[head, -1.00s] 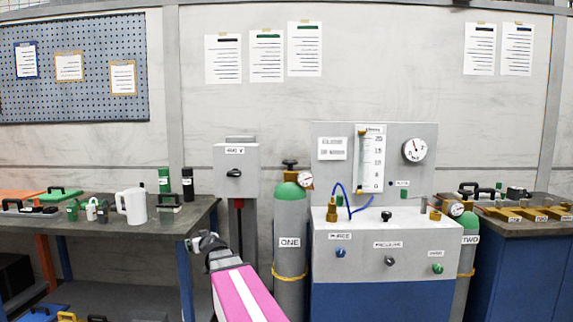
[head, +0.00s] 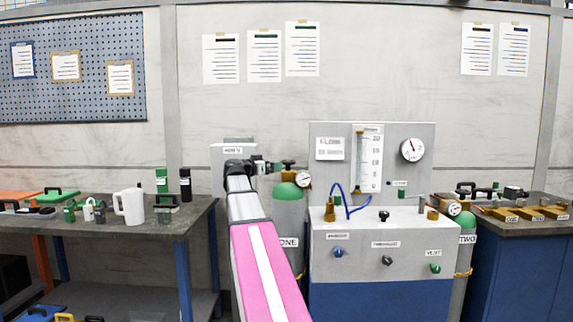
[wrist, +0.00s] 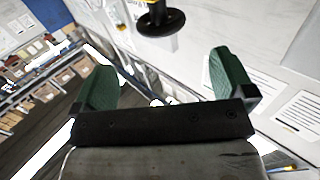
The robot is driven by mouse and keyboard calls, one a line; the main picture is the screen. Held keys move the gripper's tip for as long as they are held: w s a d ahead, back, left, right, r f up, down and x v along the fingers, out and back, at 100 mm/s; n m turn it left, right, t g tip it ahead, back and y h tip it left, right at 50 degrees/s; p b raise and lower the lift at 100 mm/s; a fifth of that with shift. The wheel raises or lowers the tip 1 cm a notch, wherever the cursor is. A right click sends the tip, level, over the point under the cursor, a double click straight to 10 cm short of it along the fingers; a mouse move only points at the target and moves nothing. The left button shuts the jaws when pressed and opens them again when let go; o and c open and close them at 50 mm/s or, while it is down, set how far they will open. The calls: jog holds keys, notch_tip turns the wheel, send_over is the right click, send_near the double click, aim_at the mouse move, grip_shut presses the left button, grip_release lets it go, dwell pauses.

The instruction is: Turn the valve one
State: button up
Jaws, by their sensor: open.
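Gas cylinder ONE (head: 287,218) stands upright, grey with a green shoulder. Its dark valve handwheel (head: 289,163) is on top, with a small round gauge (head: 303,180) at its right. My gripper (head: 272,168) is just left of the handwheel at about its height. In the wrist view my gripper (wrist: 163,68) has its two green fingers wide apart with nothing between them. A black round knob on a yellow stem (wrist: 158,20), seemingly the valve, lies beyond the fingertips, near the top edge. My arm hides part of the cylinder's left side.
A bench panel (head: 372,235) with knobs, a flow tube and a large gauge (head: 412,149) stands right of the cylinder. Cylinder TWO (head: 466,245) is beyond it. A wall box (head: 222,185) is behind my arm. A table (head: 75,235) with a white jug (head: 130,206) is at left.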

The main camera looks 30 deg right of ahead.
aim_at(287, 161)
jog(key=x, duration=1)
jog(key=shift+w, duration=0.1)
jog(key=c, duration=0.9)
